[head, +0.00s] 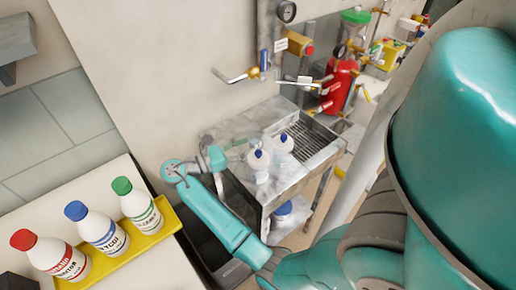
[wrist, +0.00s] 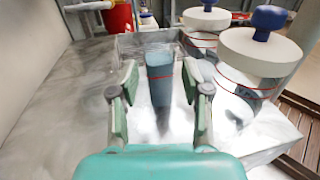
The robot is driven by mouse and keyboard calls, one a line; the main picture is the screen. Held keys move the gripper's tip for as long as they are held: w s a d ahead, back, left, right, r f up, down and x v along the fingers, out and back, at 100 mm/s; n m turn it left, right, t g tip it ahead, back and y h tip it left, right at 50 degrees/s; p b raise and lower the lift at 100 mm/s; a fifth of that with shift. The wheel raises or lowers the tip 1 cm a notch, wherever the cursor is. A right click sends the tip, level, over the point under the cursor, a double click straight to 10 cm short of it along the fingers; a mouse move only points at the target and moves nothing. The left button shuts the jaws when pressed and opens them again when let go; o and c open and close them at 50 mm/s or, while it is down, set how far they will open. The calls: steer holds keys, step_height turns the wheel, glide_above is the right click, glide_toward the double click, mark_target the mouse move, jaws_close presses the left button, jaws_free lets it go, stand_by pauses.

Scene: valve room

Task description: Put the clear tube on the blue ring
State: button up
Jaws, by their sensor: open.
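In the wrist view a translucent grey-blue upright piece, likely the clear tube (wrist: 160,82), stands on the metal top, between and just beyond my fingertips. My gripper (wrist: 158,88) is open, with one finger on each side of it; I cannot tell whether either finger touches it. In the head view my gripper (head: 214,158) is small, low over the left part of the metal cart. The tube is too faint to make out surely there. I cannot pick out a blue ring in either view.
Valves and pipes are on the wall behind. A yellow tray (head: 125,252) holds bottles with red, blue and green caps.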

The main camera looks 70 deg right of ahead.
steer(key=shift+x, duration=3.15)
steer(key=shift+s+a, duration=0.1)
steer(key=shift+a, duration=0.05)
jaws_close()
